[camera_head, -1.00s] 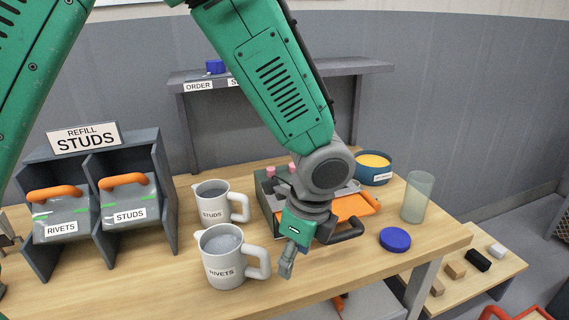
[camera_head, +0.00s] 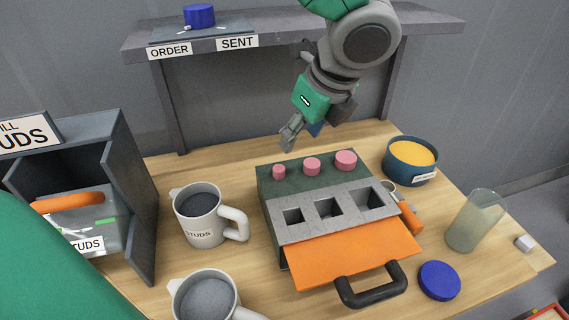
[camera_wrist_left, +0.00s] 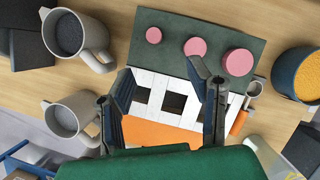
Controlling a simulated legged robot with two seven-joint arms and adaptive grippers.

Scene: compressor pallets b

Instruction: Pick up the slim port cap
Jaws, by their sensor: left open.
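Three pink caps stand in a row on the dark green back part of a box. The narrowest, the slim port cap (camera_head: 279,171), is at the left end; it also shows in the left wrist view (camera_wrist_left: 153,35). The mid-size cap (camera_head: 312,166) and the widest cap (camera_head: 346,160) stand to its right. My left gripper (camera_head: 302,136) is open and empty, above and behind the caps in the head view. In the left wrist view its fingers (camera_wrist_left: 160,75) spread over the box's grey slotted plate, and the slim cap shows beyond them, untouched. My right gripper is not in view.
An orange tray (camera_head: 350,257) with a black handle juts from the box front. Two mugs (camera_head: 200,232) stand left, a blue bowl (camera_head: 410,172) and a glass (camera_head: 474,222) right. A blue disc (camera_head: 439,281) lies at front right. A shelf (camera_head: 290,35) spans the back.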

